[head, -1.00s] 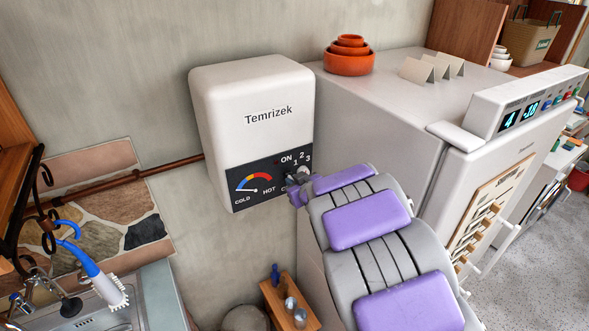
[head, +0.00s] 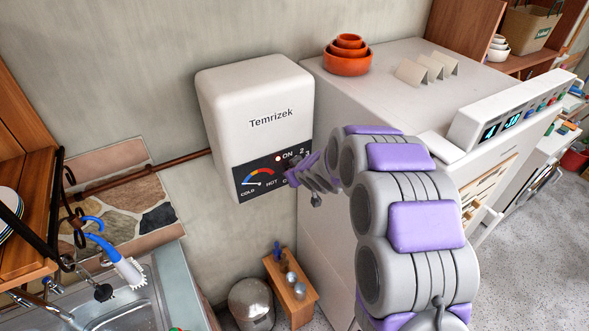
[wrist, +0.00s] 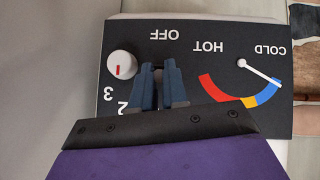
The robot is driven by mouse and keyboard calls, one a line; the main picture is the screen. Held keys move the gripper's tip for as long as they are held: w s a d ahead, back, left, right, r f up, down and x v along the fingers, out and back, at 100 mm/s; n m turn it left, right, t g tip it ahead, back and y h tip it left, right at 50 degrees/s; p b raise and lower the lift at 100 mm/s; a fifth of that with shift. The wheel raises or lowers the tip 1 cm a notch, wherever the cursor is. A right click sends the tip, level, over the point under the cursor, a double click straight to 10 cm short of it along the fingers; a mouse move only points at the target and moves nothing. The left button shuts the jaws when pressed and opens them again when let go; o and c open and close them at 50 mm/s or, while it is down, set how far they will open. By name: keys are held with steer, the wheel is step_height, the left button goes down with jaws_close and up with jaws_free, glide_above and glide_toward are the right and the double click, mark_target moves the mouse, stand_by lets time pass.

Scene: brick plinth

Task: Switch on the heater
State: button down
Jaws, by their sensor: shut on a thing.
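The white heater (head: 258,95), marked Temrizek, hangs on the wall in the head view. My gripper (head: 291,178) is at the panel's right part. In the wrist view the panel (wrist: 200,55) appears upside down. There my gripper (wrist: 158,68) is shut on the switch below the OFF mark; its fingertips mostly hide the switch. A white knob (wrist: 121,66) with a red mark is beside the fingers. The gauge needle (wrist: 258,72) points near COLD.
A white fridge (head: 375,85) stands close to the heater's right, with orange bowls (head: 347,62) and folded cards (head: 425,70) on top. A copper pipe (head: 135,182) runs left of the heater. A wooden stool (head: 290,285) and a metal bin (head: 252,303) stand below.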

steer(key=shift+w+a+r+g+h, duration=0.2)
steer(key=shift+r+g+h, duration=0.1)
steer(key=shift+g, duration=0.1)
steer(key=shift+w+r+g+h, duration=0.1)
steer(key=shift+r+g+h, duration=0.25)
steer(key=shift+g, duration=0.35)
stand_by(0.5)
steer(key=c, duration=1.1)
jaws_free()
steer(key=shift+a+f, duration=0.1)
steer(key=shift+f, duration=0.05)
steer(key=shift+c, duration=0.2)
steer(key=shift+w+f, duration=0.1)
steer(key=shift+w, duration=0.05)
steer(key=b+v, duration=0.3)
steer(key=v, duration=1.4)
steer(key=shift+a+b, duration=0.2)
steer(key=shift+b, duration=0.15)
